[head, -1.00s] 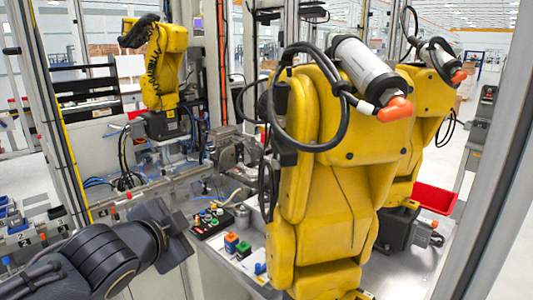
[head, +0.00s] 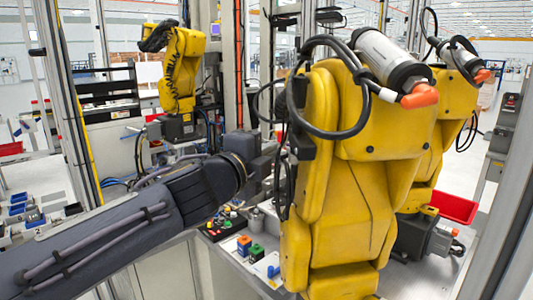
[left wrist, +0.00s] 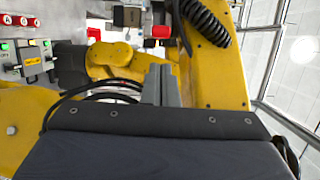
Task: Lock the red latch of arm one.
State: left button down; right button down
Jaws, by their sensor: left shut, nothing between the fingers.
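Yellow robot arms stand in the head view: a large one in front (head: 345,200), one behind it at right (head: 445,125), and a smaller one at the back left (head: 180,75). I cannot tell which is arm one. No red latch can be made out for certain; a small red block (left wrist: 158,32) shows at the top of the left wrist view, unclear what it is. My left gripper (head: 268,168) is beside the front arm's left side, partly hidden. In the left wrist view its grey fingers (left wrist: 160,84) are shut and empty, in front of yellow arm parts.
A red bin (head: 454,208) is at the right. A button panel (head: 226,226) and coloured blocks (head: 245,246) lie on the bench below my left arm. A panel with red round marks (left wrist: 18,20) shows in the left wrist view. Steel posts frame the cell.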

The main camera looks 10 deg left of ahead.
pick_arm(q)
jog(key=x, duration=0.7)
jog(key=shift+a+p, duration=0.1)
jog(key=shift+p, duration=0.2)
jog(key=shift+a+h, duration=0.2)
jog(key=shift+h, duration=0.1)
jog(key=shift+w+m+p, duration=0.1)
jog(key=shift+m+p, duration=0.2)
